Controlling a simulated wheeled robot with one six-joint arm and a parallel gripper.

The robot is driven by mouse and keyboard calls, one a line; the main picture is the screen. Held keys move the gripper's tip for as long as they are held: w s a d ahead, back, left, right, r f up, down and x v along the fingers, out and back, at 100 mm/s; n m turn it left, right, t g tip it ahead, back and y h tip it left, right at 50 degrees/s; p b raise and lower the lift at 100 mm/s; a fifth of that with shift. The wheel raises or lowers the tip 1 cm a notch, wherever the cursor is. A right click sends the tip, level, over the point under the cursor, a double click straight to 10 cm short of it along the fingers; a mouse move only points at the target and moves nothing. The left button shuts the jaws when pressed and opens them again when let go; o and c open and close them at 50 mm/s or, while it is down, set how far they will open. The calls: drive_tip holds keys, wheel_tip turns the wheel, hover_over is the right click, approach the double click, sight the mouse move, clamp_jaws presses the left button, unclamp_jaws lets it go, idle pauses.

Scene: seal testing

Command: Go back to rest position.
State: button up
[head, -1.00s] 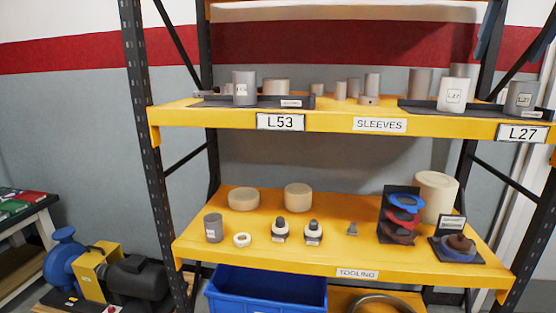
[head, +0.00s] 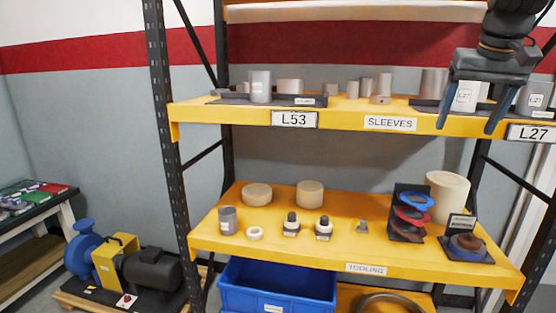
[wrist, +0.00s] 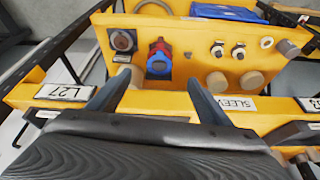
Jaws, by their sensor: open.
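My gripper (head: 466,130) hangs at the upper right of the head view, in front of the upper shelf. Its two dark fingers point down and are spread apart. In the wrist view my gripper (wrist: 160,80) is open, with nothing held between the fingers. A grey L27 sleeve (head: 465,97) shows between the fingers in the head view, on the shelf behind them. The arm above the gripper is mostly cut off by the picture edge.
The yellow upper shelf (head: 345,118) carries several grey sleeves. The lower tooling shelf (head: 290,245) holds pucks, small fittings and a stand of coloured rings (head: 410,215). A blue bin (head: 275,288) sits below. A pump (head: 120,262) and a bench (head: 35,225) stand left.

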drive_tip(key=s+a+f+n+g, duration=0.1)
drive_tip(key=s+a+f, duration=0.2)
drive_tip(key=a+f, duration=0.45)
drive_tip(key=s+a+f+n+g+y, duration=0.1)
drive_tip(key=s+a+f, duration=0.3)
drive_tip(key=f, duration=0.7)
drive_tip(key=s+a+f+n+g, duration=0.1)
drive_tip(key=s+a+f, duration=0.1)
drive_tip(key=a+f, duration=0.6)
drive_tip(key=s+a+f, duration=0.3)
drive_tip(key=s+f, duration=0.4)
drive_tip(key=shift+s+a+f+n+g, duration=0.3)
drive_tip(key=shift+f+n, duration=0.05)
drive_tip(key=shift+n, duration=0.05)
